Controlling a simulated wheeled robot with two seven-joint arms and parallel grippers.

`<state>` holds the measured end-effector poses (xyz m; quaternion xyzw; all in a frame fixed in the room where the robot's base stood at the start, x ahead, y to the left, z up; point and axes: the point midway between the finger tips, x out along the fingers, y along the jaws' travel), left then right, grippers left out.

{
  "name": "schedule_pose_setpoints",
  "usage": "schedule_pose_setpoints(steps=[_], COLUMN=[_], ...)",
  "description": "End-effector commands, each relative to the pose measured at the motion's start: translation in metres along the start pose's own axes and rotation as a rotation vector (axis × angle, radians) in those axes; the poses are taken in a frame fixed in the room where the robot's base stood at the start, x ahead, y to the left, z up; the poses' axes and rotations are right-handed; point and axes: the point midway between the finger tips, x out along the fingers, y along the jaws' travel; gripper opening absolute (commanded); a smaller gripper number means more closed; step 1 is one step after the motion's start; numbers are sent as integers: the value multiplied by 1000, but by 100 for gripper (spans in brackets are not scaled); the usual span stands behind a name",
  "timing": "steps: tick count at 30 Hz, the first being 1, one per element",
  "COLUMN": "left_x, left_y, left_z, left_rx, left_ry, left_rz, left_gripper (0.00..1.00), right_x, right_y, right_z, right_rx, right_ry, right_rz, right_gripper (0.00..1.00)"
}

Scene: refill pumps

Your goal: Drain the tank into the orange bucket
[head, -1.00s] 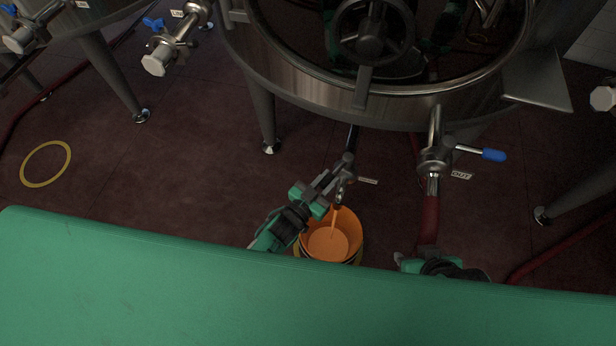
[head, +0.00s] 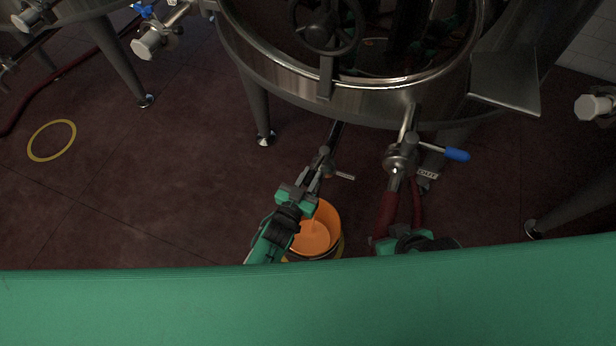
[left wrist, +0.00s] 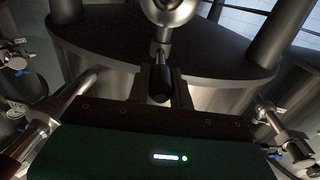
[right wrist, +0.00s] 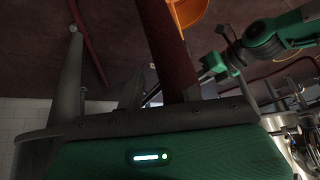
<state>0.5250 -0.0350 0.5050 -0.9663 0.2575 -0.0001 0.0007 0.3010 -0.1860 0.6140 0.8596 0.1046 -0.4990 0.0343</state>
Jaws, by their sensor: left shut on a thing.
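The large steel tank (head: 345,93) stands at the top of the head view, with a small drain valve (head: 325,160) on a pipe beneath it. The orange bucket (head: 330,215) stands on the floor below that valve. It holds pale orange liquid, and a thin stream seems to run into it. My left gripper (head: 315,183) is shut on the valve's dark handle (left wrist: 160,84), seen between its fingers in the left wrist view. The orange bucket also shows in the right wrist view (right wrist: 188,12).
A second valve (head: 402,158) with a blue lever (head: 457,154) joins the red hose on the tank's front. Tank legs (head: 258,110) stand around. A green surface (head: 300,305) fills the bottom. The floor at left, with a yellow ring (head: 52,140), is clear.

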Motion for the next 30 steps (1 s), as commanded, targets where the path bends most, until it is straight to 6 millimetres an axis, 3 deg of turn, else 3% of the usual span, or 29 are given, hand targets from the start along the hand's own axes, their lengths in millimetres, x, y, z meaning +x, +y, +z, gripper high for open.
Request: schedule_pose_setpoints(steps=[7,8,11,23,30], left_x=[-1,-1,-1,-8,-53], left_y=[0,0,0,0,0], left_z=[2,2,2,1,1], left_rx=[-2,-2,-2,-1,0], left_ry=[-4,-4,-3,-2,-6], left_rz=[0,0,0,0,1], left_gripper=[0,24,43,43,43], right_x=[0,0,0,-2,-15], right_y=[0,0,0,0,11], right_z=[0,0,0,0,8], right_rx=[0,0,0,1,14], right_ry=[1,1,1,-7,-91], right_rz=[0,0,0,1,30], right_gripper=[36,36,36,36,36])
